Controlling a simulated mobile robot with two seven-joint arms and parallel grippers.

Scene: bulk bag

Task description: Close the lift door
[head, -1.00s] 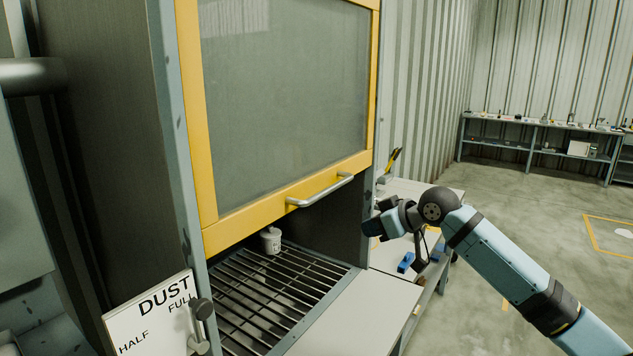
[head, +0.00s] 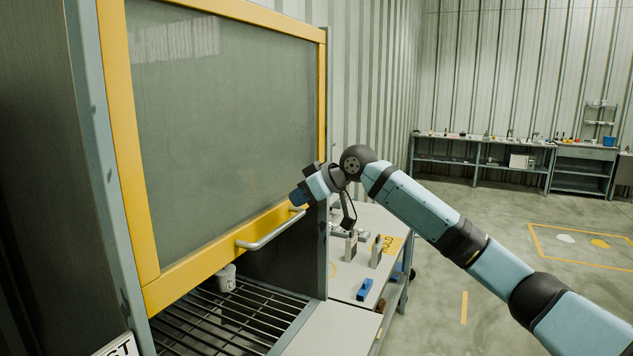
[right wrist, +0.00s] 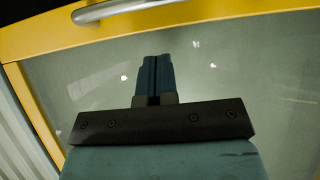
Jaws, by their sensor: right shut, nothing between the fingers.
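The lift door (head: 222,120) is a grey glass panel in a yellow frame, partly raised, with an open gap below its bottom rail. A silver bar handle (head: 272,231) is fixed to that rail. My right gripper (head: 299,196) is shut and empty, by the door's lower right corner, near the handle's right end. In the right wrist view, the shut fingers (right wrist: 155,75) lie in front of the glass, and the handle (right wrist: 125,10) crosses the top, apart from them. Whether the gripper touches the door cannot be told. My left gripper is not in view.
A white container (head: 226,278) stands on the dark grate (head: 205,322) under the door. A side table (head: 375,230) with a blue block (head: 364,289) and small fixtures stands right of the cabinet. Benches (head: 480,160) line the back wall. Open floor lies at the right.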

